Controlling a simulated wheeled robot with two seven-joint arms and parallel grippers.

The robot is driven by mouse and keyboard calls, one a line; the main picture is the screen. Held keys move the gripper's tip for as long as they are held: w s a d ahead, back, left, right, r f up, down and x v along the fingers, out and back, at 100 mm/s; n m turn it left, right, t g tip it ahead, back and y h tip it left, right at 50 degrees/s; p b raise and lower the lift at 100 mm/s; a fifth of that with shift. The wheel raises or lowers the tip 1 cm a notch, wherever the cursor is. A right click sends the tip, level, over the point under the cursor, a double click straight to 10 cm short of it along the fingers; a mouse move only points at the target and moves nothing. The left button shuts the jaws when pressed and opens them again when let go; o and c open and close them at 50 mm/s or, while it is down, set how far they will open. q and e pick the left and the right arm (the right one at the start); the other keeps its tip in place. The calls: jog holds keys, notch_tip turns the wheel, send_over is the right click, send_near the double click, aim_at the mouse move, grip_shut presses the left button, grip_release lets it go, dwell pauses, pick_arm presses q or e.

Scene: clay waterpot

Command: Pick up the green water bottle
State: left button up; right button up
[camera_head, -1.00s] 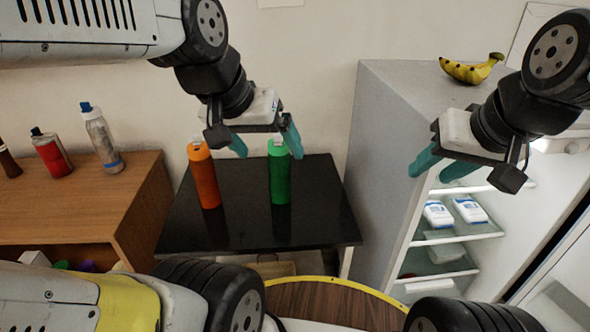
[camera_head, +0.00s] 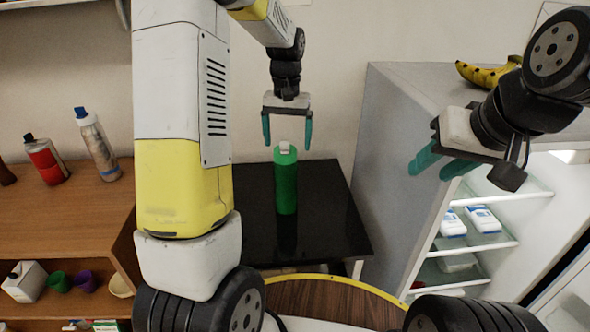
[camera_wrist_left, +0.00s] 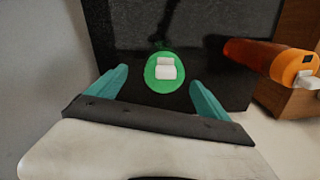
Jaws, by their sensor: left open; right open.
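The green water bottle (camera_head: 286,185) stands upright on a black table (camera_head: 325,225) in the head view. Its white cap and round green top (camera_wrist_left: 165,76) show from above in the left wrist view. My left gripper (camera_head: 287,146) is open, pointing down, with its teal fingers to either side of the bottle's top in the head view. In the left wrist view the bottle top lies between and just beyond the fingertips; I cannot tell the exact height gap. My right gripper (camera_head: 432,168) is open and empty, in front of the fridge.
An orange bottle (camera_wrist_left: 260,58) is beside the green one in the left wrist view; my left arm hides it in the head view. A wooden shelf (camera_head: 60,215) with bottles is at left. An open fridge (camera_head: 400,150) with bananas (camera_head: 485,75) on top is at right.

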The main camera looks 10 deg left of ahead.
aim_at(285, 160)
pick_arm(q)
jog(key=f, duration=0.7)
jog(key=shift+s+a, duration=0.15)
jog(key=shift+a, duration=0.2)
jog(key=shift+r, duration=0.15)
grip_shut()
